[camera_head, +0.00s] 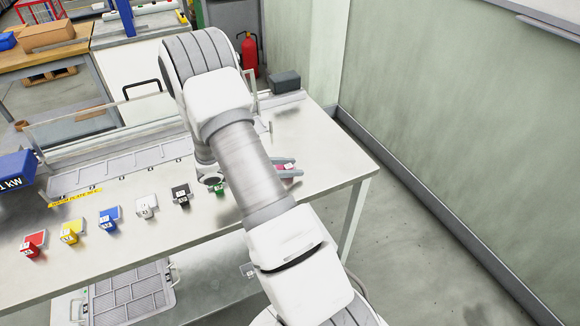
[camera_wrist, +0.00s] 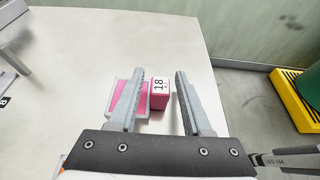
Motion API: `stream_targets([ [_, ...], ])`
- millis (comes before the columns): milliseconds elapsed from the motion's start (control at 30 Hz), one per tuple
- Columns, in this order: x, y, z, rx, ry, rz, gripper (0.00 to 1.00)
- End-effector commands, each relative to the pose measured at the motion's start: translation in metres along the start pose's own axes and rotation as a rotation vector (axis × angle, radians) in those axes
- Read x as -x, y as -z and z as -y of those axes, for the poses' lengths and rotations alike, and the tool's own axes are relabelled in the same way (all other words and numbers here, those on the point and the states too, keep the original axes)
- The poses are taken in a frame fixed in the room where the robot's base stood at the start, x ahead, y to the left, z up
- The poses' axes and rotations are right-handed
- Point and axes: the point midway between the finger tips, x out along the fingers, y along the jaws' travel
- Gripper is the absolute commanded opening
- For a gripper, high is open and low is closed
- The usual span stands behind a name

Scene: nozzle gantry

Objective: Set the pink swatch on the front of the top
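The pink swatch, a pink panel in a pale frame with a pink block labelled 18, lies on the white table top (camera_head: 325,158) near its right end. The left finger covers part of the framed panel. In the head view only a small bit of the swatch (camera_head: 289,166) shows, beside my arm. My gripper (camera_wrist: 161,73) is open, its fingers on either side of the labelled block. I cannot tell whether they touch it.
A row of red (camera_head: 33,242), yellow (camera_head: 72,231), blue (camera_head: 109,218), white (camera_head: 146,206), black (camera_head: 181,194) and green (camera_head: 219,189) swatches stands left of my arm. A grey plate (camera_head: 120,172) lies behind them. A dark box (camera_head: 285,82) stands at the back.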

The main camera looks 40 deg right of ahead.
Motion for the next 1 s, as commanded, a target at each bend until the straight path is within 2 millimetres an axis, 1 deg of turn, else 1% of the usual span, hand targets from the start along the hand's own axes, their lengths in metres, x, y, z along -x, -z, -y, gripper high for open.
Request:
stream_targets([
  [267,0.0,0.0,0.0,0.0,0.0,0.0,0.56],
  [400,0.003,-0.004,0.0,0.0,-0.001,0.0,0.56],
  [467,0.012,-0.003,-0.001,0.0,-0.004,0.0,0.56],
  [567,0.031,-0.003,-0.002,-0.001,-0.006,-0.001,0.56],
  [800,0.084,-0.003,-0.001,-0.001,-0.005,-0.001,0.56],
  [900,0.101,-0.002,-0.001,0.0,-0.004,-0.001,0.56],
  [1000,0.112,-0.003,0.0,0.0,-0.002,0.0,0.56],
])
